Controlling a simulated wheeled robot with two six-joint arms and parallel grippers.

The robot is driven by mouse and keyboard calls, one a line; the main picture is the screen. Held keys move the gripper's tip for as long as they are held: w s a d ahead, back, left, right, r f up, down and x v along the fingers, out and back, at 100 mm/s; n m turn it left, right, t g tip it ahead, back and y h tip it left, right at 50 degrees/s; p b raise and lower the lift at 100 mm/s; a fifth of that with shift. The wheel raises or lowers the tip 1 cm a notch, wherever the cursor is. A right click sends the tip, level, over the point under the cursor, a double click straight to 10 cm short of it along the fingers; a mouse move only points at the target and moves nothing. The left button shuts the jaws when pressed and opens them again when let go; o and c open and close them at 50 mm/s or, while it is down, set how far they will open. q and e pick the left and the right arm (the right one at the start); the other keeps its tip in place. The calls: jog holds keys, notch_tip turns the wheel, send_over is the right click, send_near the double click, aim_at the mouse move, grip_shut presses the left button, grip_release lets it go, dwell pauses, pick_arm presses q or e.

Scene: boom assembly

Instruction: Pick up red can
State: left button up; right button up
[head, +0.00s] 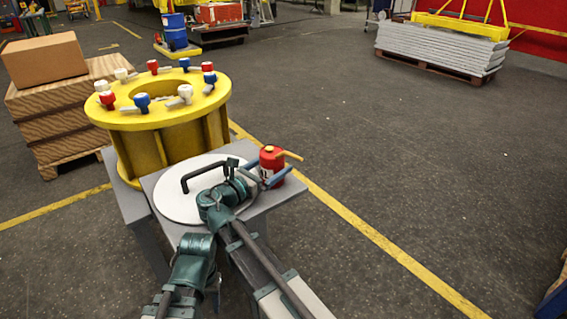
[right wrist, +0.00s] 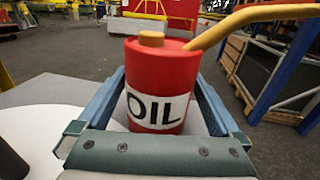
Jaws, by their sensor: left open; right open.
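The red can (head: 272,163) stands upright at the right corner of a grey table. It has a yellow spout pointing right. In the right wrist view the red can (right wrist: 160,78) has a white OIL label and a tan cap. My right gripper (head: 264,176) is open at the can. Its blue fingers (right wrist: 160,110) lie on either side of the can's body, with small gaps visible. My left gripper (head: 197,252) is low in the head view, left of my right arm and away from the can. Its fingertips are hard to make out, and nothing is seen in it.
A white disc (head: 181,207) with a black handle (head: 204,171) lies on the grey table (head: 266,206) beside the can. A yellow drum (head: 165,148) bearing several coloured knobs stands behind. A cardboard box (head: 45,61) sits on a stack at left.

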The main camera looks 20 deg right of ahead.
jog(key=shift+a+r, duration=0.1)
jog(key=shift+c, duration=0.4)
jog(key=c, duration=1.2)
pick_arm(q)
jog(key=shift+r, duration=0.2)
pick_arm(e)
jog(key=shift+r, duration=0.15)
